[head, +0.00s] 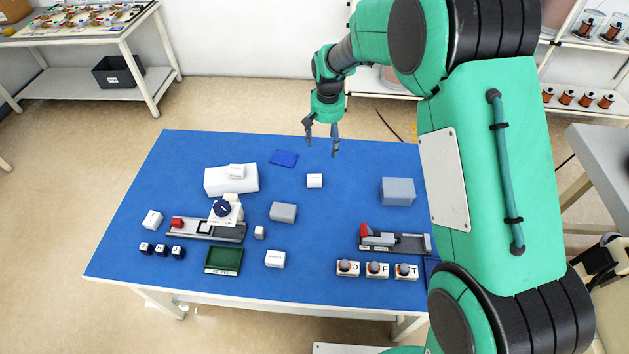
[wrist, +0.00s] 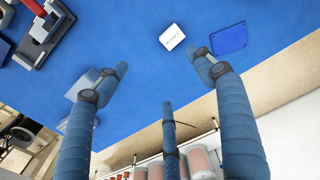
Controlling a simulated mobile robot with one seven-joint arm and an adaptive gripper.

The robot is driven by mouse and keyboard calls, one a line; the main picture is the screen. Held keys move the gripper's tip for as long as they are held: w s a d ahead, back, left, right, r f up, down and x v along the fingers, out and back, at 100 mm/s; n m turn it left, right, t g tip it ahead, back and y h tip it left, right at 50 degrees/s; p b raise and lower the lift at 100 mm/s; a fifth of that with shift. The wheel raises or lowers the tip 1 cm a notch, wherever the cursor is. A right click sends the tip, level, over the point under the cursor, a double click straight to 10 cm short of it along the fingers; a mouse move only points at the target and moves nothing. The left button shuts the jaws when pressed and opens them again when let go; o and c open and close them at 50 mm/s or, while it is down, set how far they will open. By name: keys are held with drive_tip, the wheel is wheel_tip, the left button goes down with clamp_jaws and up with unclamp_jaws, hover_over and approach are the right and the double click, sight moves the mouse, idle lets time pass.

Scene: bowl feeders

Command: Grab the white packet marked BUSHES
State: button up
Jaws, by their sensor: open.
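Several small white packets lie on the blue table, and their print is too small for me to read as BUSHES. One packet (head: 314,180) lies near the table's back middle; what looks like the same packet (wrist: 172,37) shows dark print in the wrist view. Others are a left packet (head: 152,219), a front packet (head: 275,258) and a packet (head: 236,171) on top of a white box (head: 217,182). My gripper (head: 321,146) is open and empty, above the table's back edge, behind the back-middle packet. In the wrist view its fingers (wrist: 158,66) are spread apart.
A blue flat tray (head: 284,158) lies left of the back-middle packet. A grey-blue box (head: 398,191) stands to the right and a grey box (head: 283,212) in front. Fixtures with red parts (head: 206,230) (head: 395,242) and a green tray (head: 223,260) occupy the front. Blue surface around the back-middle packet is clear.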

drive_tip(key=w+a+f, duration=0.1)
drive_tip(key=a+f, duration=0.2)
drive_tip(key=f, duration=0.4)
drive_tip(key=shift+w+a+f+g, duration=0.3)
drive_tip(key=shift+f, duration=0.1)
hover_over(315, 179)
drive_tip(key=shift+f+b, duration=0.45)
drive_tip(key=shift+f, duration=3.8)
drive_tip(key=shift+w+a+f+b, duration=0.1)
drive_tip(key=shift+f+b, duration=0.15)
drive_tip(key=shift+f, duration=1.05)
drive_tip(key=shift+a+f+b, duration=0.1)
drive_tip(key=shift+f+b, duration=0.1)
drive_tip(key=shift+f, duration=1.05)
drive_tip(key=shift+d, duration=0.1)
drive_tip(key=shift+c, duration=0.5)
